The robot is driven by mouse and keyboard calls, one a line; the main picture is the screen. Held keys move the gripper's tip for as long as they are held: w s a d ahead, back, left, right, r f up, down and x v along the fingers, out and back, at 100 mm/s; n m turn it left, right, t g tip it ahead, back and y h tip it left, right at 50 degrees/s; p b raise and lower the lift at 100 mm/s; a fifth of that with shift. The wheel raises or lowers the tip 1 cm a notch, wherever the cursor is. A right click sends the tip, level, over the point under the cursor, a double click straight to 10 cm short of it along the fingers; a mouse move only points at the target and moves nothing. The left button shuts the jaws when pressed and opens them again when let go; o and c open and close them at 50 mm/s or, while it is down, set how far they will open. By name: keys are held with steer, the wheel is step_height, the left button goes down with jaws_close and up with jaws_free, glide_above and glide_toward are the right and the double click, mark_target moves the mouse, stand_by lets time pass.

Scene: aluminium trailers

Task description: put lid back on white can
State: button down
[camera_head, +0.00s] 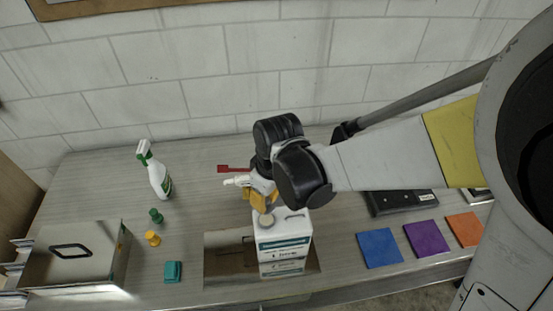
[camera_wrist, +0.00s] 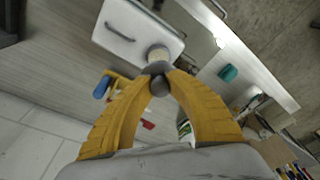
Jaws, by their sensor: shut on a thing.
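The white can (camera_head: 284,236) is a boxy white container with a printed label and a top handle. It stands upright on a shiny metal sheet (camera_head: 226,262), and its top shows in the wrist view (camera_wrist: 128,35). The lid (camera_wrist: 157,54) is a small round beige cap, which also shows at the can's top left in the head view (camera_head: 266,219). My gripper (camera_head: 262,206) is over that corner. Its yellow fingers come together at dark tips (camera_wrist: 157,70), shut on the lid. I cannot tell whether the lid is seated on the opening.
A spray bottle (camera_head: 158,177), green (camera_head: 156,215) and yellow (camera_head: 152,238) small pieces and a teal block (camera_head: 173,271) are left. Blue (camera_head: 379,248), purple (camera_head: 426,238) and orange (camera_head: 465,229) squares lie right. A metal box (camera_head: 75,262) stands front left; a wall is behind.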

mark_target(265, 218)
steer(key=shift+w, duration=0.2)
steer(key=shift+s+f+b, duration=0.35)
steer(key=shift+f+b, duration=0.1)
steer(key=shift+f, duration=0.1)
step_height(265, 218, down, 5)
steer(key=b, duration=0.4)
steer(key=shift+w+f, duration=0.1)
steer(key=shift+w, duration=0.05)
steer(key=shift+f+b, duration=0.2)
steer(key=shift+b, duration=0.6)
stand_by(1.6)
steer(key=c, duration=0.8)
jaws_free()
steer(key=shift+o, duration=0.2)
steer(key=shift+r, duration=0.15)
